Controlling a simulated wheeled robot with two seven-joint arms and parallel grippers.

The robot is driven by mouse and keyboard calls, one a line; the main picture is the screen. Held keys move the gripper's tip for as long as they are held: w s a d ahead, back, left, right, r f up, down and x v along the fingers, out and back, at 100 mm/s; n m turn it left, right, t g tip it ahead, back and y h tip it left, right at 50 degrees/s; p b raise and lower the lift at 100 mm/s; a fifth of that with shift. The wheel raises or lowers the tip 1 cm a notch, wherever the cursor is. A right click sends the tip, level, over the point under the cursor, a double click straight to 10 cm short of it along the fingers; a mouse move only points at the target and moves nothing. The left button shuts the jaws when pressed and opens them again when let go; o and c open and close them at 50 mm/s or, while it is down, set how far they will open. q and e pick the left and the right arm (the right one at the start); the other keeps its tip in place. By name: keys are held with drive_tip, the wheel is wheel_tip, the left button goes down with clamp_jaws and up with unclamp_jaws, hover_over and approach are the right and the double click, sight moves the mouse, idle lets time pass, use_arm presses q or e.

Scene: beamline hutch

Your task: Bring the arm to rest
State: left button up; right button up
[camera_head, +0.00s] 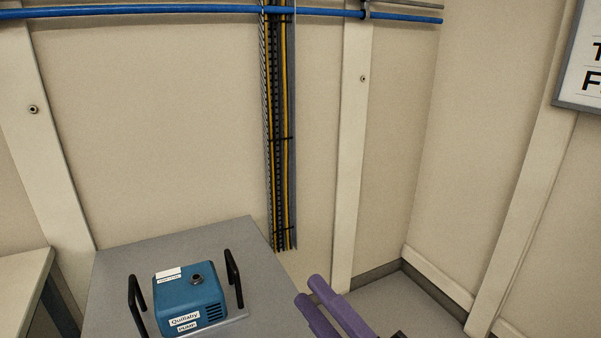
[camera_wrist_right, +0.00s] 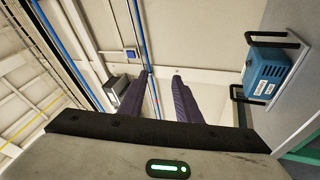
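My right gripper (camera_head: 308,289) shows at the bottom of the head view as two purple fingers, to the right of a grey table. The right wrist view shows its fingers (camera_wrist_right: 162,76) apart, with nothing between them. The gripper is open and clear of the things around it. My left gripper is in neither view.
A blue pump (camera_head: 191,304) sits between two black handles (camera_head: 234,278) on the grey table (camera_head: 215,236). Cable trunking (camera_head: 279,130) runs down the back wall, below a blue pipe (camera_head: 150,12). A pale bench (camera_head: 22,280) stands at left. Floor (camera_head: 400,298) is clear at right.

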drive_tip(key=d+f+m+h, duration=0.3)
drive_tip(key=f+m+h, duration=0.1)
drive_tip(key=f+m, duration=0.15)
drive_tip(key=d+f+m+h, duration=0.3)
drive_tip(key=f+m, duration=0.2)
drive_tip(key=f, duration=0.2)
drive_tip(key=s+d+f+m+g+h, duration=0.2)
drive_tip(key=s+d+f+m+g, duration=0.2)
drive_tip(key=f, duration=0.8)
drive_tip(key=s+d+f+m+g+h, duration=0.3)
drive_tip(key=s+f+m, duration=0.4)
drive_tip(key=s+f, duration=0.5)
drive_tip(key=shift+s+d+f+m+g, duration=0.3)
drive_tip(key=shift+s+d+m+g, duration=0.1)
drive_tip(key=shift+s+d, duration=0.2)
drive_tip(key=shift+w, duration=0.1)
